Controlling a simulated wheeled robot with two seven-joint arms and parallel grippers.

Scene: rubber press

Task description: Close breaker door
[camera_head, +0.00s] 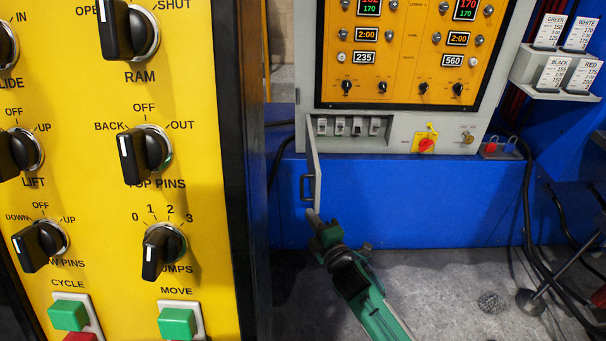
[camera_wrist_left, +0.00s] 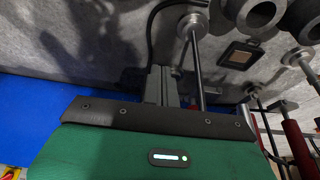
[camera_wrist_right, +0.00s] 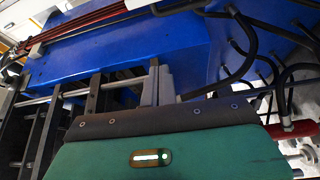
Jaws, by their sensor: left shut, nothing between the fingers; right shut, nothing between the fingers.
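The breaker door (camera_head: 314,165) is a narrow grey panel on the lower left of the orange control cabinet. It stands open, seen nearly edge-on, with a dark handle (camera_head: 306,188) on its left face. Several breaker switches (camera_head: 348,126) show uncovered beside it. My right gripper (camera_head: 312,215) is just below the door's lower end in the head view; I cannot tell whether it touches. It is shut and empty, as the right wrist view (camera_wrist_right: 158,84) shows. My left gripper (camera_wrist_left: 161,86) shows only in its own wrist view, shut and empty, away from the door.
A yellow panel (camera_head: 110,180) with black knobs fills the left of the head view. A red rotary switch (camera_head: 426,145) is right of the breakers. Black cables (camera_head: 527,200) hang at the right. Blue machine wall (camera_head: 440,195) lies below the cabinet.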

